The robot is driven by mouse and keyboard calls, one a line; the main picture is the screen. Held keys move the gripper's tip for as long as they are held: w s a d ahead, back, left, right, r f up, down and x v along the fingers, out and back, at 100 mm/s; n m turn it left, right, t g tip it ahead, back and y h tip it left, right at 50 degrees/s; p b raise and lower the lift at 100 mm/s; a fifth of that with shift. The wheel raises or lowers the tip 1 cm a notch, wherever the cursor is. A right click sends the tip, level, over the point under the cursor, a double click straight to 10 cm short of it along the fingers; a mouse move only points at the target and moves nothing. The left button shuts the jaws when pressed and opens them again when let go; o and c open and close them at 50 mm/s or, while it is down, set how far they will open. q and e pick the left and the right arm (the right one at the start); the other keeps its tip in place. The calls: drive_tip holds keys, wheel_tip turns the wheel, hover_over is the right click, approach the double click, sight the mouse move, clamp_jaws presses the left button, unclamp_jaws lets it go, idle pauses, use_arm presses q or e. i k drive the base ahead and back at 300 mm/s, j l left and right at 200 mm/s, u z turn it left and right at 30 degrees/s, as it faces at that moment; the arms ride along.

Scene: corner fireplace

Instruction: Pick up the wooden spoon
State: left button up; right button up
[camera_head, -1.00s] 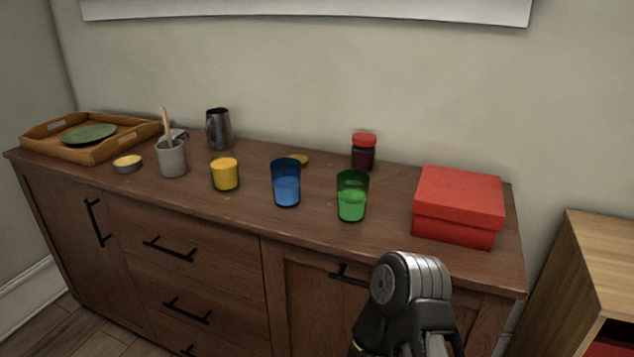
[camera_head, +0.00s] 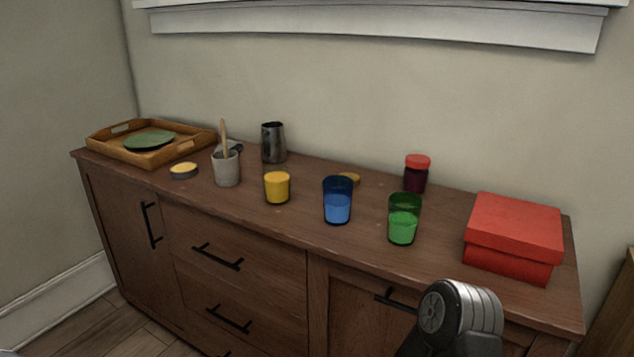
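The wooden spoon (camera_head: 223,136) stands upright, leaning slightly, in a grey utensil cup (camera_head: 227,170) on the left part of the wooden sideboard. Only its handle shows; its lower part is hidden inside the cup. A dark utensil head (camera_head: 234,147) sticks out of the same cup beside it. One of my arms shows at the bottom right in front of the sideboard, far from the spoon; its gripper is outside the picture. No gripper touches the spoon or the cup.

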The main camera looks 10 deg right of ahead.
sight(222, 121)
drive_tip(key=j+z, duration=0.1)
drive_tip(key=z, duration=0.65)
drive_tip(key=j+z, duration=0.2)
drive_tip(key=z, duration=0.15)
drive_tip(key=j+z, duration=0.3)
drive_tip(key=j, duration=0.25)
drive_tip(key=j+z, duration=0.35)
drive_tip(key=j, duration=0.2)
drive_tip(key=k+j+z, duration=0.1)
drive_tip(key=j+z, duration=0.2)
drive_tip(key=j, duration=0.25)
drive_tip(key=k+j, duration=0.1)
drive_tip(key=j, duration=0.25)
drive_tip(key=k+j, duration=0.1)
drive_tip(key=j, duration=0.2)
drive_tip(key=k+j, duration=0.1)
drive_tip(key=j, duration=0.25)
